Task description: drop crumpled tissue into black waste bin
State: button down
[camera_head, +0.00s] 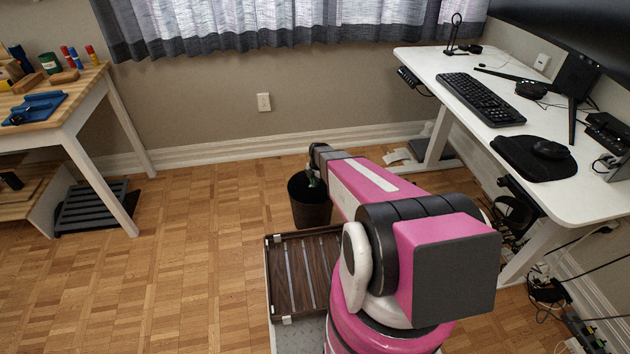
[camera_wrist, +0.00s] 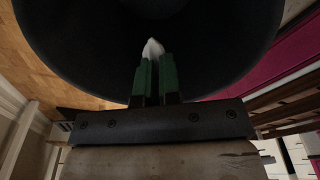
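The black waste bin (camera_head: 311,212) stands on the floor between the two desks, just beyond my base. It also fills the upper part of the wrist view (camera_wrist: 225,75), where I look down into its dark inside. My gripper (camera_wrist: 155,70) has green fingers and points into the bin's opening. A white crumpled tissue (camera_wrist: 153,48) sits between the fingertips, with its top showing past them. The fingers are close together on it. In the head view my gripper (camera_head: 314,178) is above the bin's mouth, and the tissue cannot be made out there.
A wooden workbench (camera_head: 40,99) stands at the left with tools on it. A white standing desk (camera_head: 450,80) with a keyboard (camera_head: 481,98) is at the right. The wall is close behind the bin. Open parquet floor (camera_head: 190,250) lies to the left.

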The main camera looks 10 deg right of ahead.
jog(key=c, duration=1.2)
grip_release()
jog(key=shift+c, duration=0.2)
notch_tip(320, 180, up, 11)
jog(key=d, duration=0.1)
jog(key=shift+w, duration=0.35)
jog(key=shift+f, duration=0.15)
